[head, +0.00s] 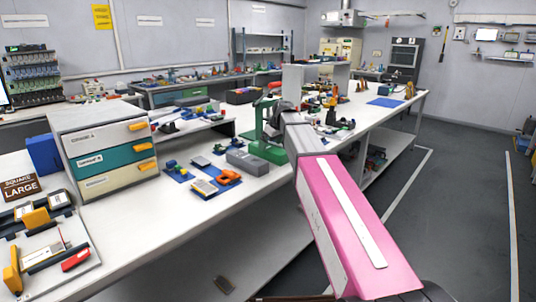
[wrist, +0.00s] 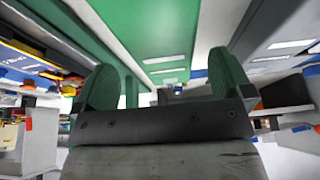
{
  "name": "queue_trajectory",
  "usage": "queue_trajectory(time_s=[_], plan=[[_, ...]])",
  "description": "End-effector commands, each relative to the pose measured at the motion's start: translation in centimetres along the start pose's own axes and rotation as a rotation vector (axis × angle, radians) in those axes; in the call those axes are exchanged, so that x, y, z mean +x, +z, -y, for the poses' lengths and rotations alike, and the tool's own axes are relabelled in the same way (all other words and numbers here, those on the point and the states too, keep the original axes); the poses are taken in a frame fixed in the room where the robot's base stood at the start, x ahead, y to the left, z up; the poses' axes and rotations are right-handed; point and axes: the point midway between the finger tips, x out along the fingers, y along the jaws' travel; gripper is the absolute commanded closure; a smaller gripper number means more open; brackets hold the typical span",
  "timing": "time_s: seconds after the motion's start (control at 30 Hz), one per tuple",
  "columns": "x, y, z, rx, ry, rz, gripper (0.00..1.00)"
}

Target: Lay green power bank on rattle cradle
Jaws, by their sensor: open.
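My gripper (wrist: 164,72) shows in the wrist view as two green ribbed fingers standing well apart. It is open and nothing is held between the fingers. In the head view my pink arm reaches over the bench, its grey end beside a green press-like stand (head: 264,137); the fingers cannot be made out there. A large green surface (wrist: 150,25) fills the top of the wrist view, close beyond the fingers; I cannot tell for sure what it is. I cannot pick out the green power bank or the rattle cradle with certainty in either view.
A drawer cabinet (head: 103,148) stands at the left of the white bench (head: 195,225). Blue mats with small parts and an orange item (head: 229,177) lie in front of a grey block (head: 247,160). A flat blue mat (head: 385,102) lies far right. The near bench front is mostly bare.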

Motion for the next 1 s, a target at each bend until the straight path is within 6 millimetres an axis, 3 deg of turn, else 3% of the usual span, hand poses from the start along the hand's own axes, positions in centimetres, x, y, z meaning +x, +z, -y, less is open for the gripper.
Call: queue_trajectory(time_s=[0.23,0.5,0.7,1.0], plan=[[3.4,0.1,0.3,0.0,-0.001,0.001,0.02],[3.7,0.1,0.3,0.0,0.0,0.0,0.02],[3.7,0.1,0.3,0.0,0.0,0.0,0.67],[3.6,0.0,0.3,0.0,0.0,0.0,0.67]])
